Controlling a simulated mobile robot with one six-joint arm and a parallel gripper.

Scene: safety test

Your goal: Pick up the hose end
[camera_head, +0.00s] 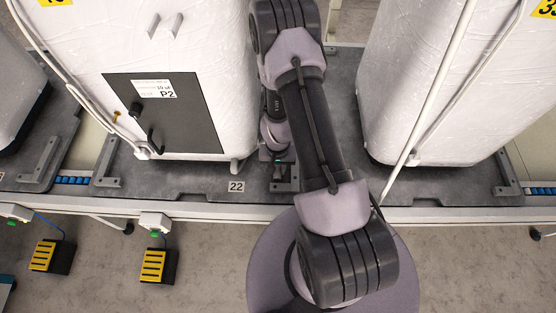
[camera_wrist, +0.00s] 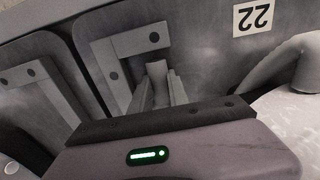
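My gripper (camera_head: 280,178) is low over the grey platform, in the gap between two white wrapped machines. In the wrist view its two grey fingers (camera_wrist: 158,90) stand apart, with a small grey piece showing between them; I cannot tell whether it is part of the platform fittings or touches the fingers. No hose end is clearly seen at the fingers. A white hose (camera_head: 90,100) runs down the left machine and ends near its lower edge. A white hose or rod (camera_head: 425,105) slants down across the right machine to the platform edge.
The left machine (camera_head: 205,40) and right machine (camera_head: 470,70) stand close on both sides of my arm. Metal angle brackets (camera_wrist: 112,70) are fixed to the platform. A label "22" (camera_head: 236,186) is on its edge. Yellow foot pedals (camera_head: 153,265) are on the floor.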

